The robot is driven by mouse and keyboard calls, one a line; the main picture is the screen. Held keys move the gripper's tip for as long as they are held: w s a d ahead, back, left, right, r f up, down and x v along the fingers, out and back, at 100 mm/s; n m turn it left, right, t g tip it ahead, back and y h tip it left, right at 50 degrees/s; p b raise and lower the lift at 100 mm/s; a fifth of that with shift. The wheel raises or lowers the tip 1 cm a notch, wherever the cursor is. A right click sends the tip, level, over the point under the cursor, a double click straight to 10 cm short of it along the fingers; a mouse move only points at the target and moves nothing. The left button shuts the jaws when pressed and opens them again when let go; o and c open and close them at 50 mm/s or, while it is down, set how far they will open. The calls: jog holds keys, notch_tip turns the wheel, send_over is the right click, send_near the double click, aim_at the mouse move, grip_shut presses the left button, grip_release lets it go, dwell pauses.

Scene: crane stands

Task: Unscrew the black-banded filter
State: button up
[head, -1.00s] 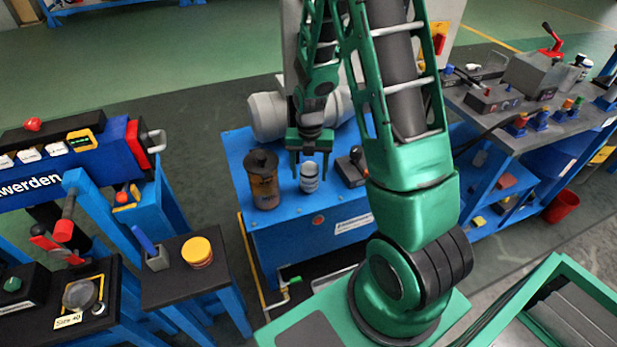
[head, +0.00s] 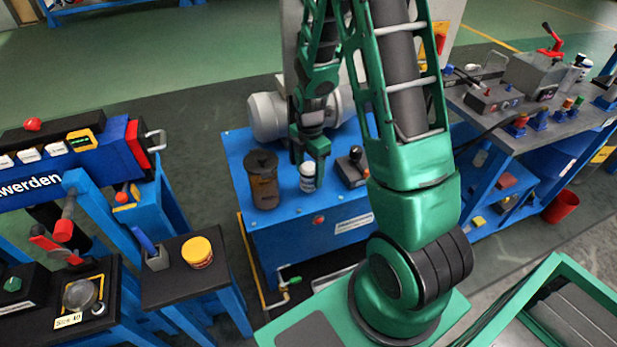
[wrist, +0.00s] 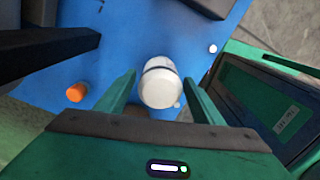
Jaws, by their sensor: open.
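The filter (head: 307,177) is a small white cylinder with a dark band, standing upright on the blue bench (head: 340,208). In the wrist view the white filter (wrist: 159,84) shows end-on with a dark band near its far end, between the fingers. My gripper (head: 311,168) is over and around the filter in the head view, with one green finger hiding part of its right side. In the wrist view my gripper (wrist: 160,92) is open, with a finger on each side of the filter and gaps left. Whether either finger touches it I cannot tell.
A dark brown canister (head: 263,180) stands just left of the filter. A black joystick box (head: 352,167) sits just right. A grey motor (head: 268,117) is behind. An orange button (wrist: 77,92) shows on the bench in the wrist view.

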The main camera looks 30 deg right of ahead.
jog(key=m, duration=0.3)
jog(key=shift+m, duration=0.3)
jog(key=m, duration=1.2)
jog(key=c, duration=1.2)
jog(key=shift+r, duration=0.1)
